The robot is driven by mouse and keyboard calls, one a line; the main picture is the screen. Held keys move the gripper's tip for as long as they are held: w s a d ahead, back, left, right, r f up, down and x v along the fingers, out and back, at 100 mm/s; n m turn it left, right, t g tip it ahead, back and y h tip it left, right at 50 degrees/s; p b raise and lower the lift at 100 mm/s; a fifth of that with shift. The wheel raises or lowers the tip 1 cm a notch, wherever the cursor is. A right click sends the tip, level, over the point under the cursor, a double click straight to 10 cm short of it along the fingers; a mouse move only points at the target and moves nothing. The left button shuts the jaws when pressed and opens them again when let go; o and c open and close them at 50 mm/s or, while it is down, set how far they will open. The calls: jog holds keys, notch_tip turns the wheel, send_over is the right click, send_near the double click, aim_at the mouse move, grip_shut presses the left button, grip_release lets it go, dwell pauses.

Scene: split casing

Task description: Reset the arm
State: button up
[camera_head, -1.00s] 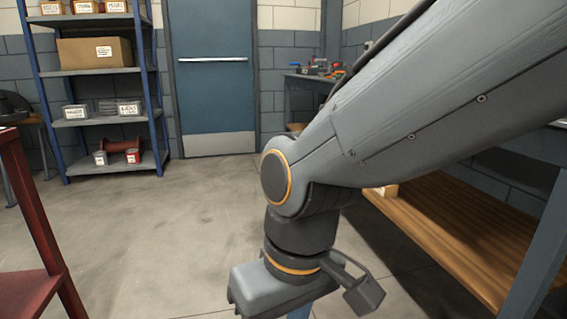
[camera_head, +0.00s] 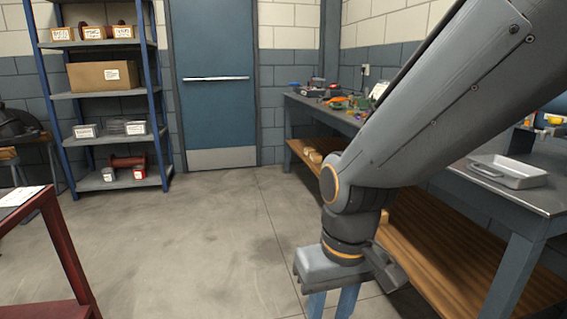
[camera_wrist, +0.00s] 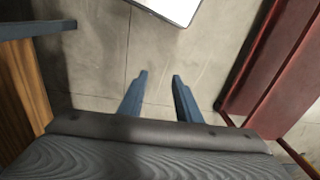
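My gripper (camera_head: 333,304) hangs down over bare floor in the head view, at the lower right of centre, with its fingertips cut off by the bottom edge. In the wrist view my gripper (camera_wrist: 160,77) shows two blue-grey fingers that stand apart. Only concrete floor shows between them, so it is open and empty. My arm slants down from the upper right and hides part of the workbench.
A grey workbench (camera_head: 520,193) with a wooden lower shelf (camera_head: 437,247) runs along the right, bearing a grey tray (camera_head: 510,173). A red stand (camera_head: 62,250) is at the left. Blue shelving (camera_head: 107,95) stands near a blue door (camera_head: 215,110). The middle floor is clear.

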jog(key=s+d+r+m+p, duration=0.2)
jog(key=d+r+p, duration=1)
jog(key=p, duration=0.6)
notch_tip(320, 180, up, 3)
jog(key=shift+s+f+m+h, duration=0.2)
jog(key=shift+m+h, duration=0.2)
jog(key=shift+m, duration=0.4)
jog(key=shift+a, duration=0.1)
